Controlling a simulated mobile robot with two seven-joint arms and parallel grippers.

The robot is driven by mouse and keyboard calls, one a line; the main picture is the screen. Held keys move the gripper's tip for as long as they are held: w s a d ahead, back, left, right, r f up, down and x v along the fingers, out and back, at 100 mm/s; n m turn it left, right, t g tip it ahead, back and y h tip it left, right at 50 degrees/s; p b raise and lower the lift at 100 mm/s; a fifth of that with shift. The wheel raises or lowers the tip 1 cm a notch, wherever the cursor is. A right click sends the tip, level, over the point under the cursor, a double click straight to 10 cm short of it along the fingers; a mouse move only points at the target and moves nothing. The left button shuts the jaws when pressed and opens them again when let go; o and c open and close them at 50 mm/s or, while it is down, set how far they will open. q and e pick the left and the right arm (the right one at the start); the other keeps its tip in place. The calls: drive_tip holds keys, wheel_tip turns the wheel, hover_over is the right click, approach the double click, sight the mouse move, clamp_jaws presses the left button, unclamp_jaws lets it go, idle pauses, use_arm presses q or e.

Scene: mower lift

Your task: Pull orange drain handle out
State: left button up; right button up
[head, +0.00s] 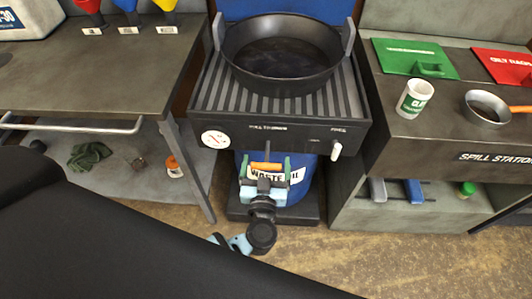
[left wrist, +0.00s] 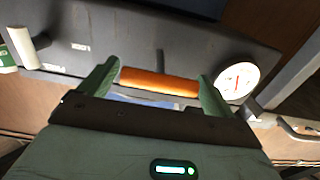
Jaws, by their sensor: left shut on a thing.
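The orange drain handle (head: 266,166) is a short bar below the front panel of the grey drain stand (head: 262,128). It also shows in the left wrist view (left wrist: 158,82), lying crosswise between two green fingers. My left gripper (head: 265,168) is shut on the handle, with one finger at each end of the bar. In the left wrist view my left gripper (left wrist: 155,85) sits just under the panel, left of the round dial (left wrist: 238,80). My right gripper is not in view.
A black pan (head: 282,55) rests on the ribbed stand top. A blue waste oil drum (head: 305,185) stands beneath, behind my gripper. A workbench (head: 90,75) is at left and a spill station (head: 440,135) at right. The floor in front is clear.

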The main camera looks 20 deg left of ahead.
use_arm(q)
drive_tip(key=shift+s+d+f, duration=0.15)
drive_tip(key=shift+s, duration=0.15)
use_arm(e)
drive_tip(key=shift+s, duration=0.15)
use_arm(q)
drive_tip(key=o, duration=1)
drive_tip(key=shift+o, duration=0.6)
drive_tip(key=shift+s, duration=0.15)
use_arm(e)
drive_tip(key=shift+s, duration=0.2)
use_arm(q)
drive_tip(key=shift+s, duration=0.1)
drive_tip(key=v, duration=0.7)
drive_tip(key=shift+s, duration=0.35)
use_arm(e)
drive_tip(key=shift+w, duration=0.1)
use_arm(q)
drive_tip(key=shift+d, duration=0.15)
